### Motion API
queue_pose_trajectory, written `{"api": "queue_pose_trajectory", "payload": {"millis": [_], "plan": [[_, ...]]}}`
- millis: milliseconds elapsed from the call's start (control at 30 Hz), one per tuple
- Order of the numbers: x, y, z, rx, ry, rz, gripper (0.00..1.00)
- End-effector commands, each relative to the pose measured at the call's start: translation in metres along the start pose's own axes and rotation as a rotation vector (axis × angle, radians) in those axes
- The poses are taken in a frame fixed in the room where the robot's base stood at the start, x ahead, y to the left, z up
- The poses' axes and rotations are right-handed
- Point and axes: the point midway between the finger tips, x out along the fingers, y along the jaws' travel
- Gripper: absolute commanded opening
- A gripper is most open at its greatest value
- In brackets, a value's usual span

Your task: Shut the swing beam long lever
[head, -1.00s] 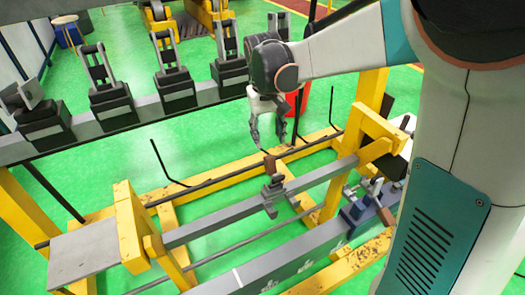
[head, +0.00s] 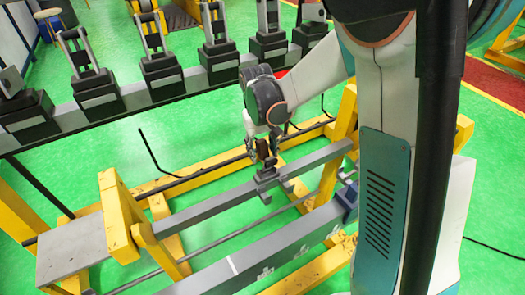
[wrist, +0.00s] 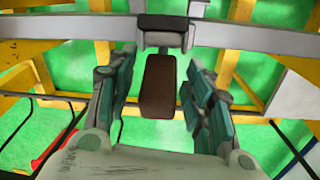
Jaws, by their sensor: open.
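The swing beam is a long grey bar (head: 205,212) across the yellow frame in the head view. A small dark clamp (head: 267,178) sits on it, with a brown lever block (head: 264,152) standing up from it. In the wrist view the brown lever (wrist: 158,86) lies between the two fingers, below the grey clamp (wrist: 163,32) on the beam. My gripper (head: 262,150) is at the lever, and in the wrist view my gripper (wrist: 157,90) is open, with gaps on both sides of the lever.
The yellow frame (head: 118,215) and a dark rod (head: 190,185) lie around the beam. A rail (head: 190,88) with several black clamp units runs behind. A lower grey beam (head: 262,255) lies in front. Green floor (head: 85,165) shows between.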

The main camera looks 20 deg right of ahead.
Motion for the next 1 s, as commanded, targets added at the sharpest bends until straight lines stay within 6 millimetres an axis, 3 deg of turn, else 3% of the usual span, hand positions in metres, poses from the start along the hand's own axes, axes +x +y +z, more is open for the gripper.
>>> {"api": "queue_pose_trajectory", "payload": {"millis": [233, 433, 467, 1000], "plan": [[0.000, 0.000, 0.000, 0.000, 0.000, 0.000, 0.47], [0.000, 0.000, 0.000, 0.000, 0.000, 0.000, 0.02], [0.000, 0.000, 0.000, 0.000, 0.000, 0.000, 0.00], [-0.002, 0.002, 0.012, 0.010, 0.130, -0.025, 0.00]]}}
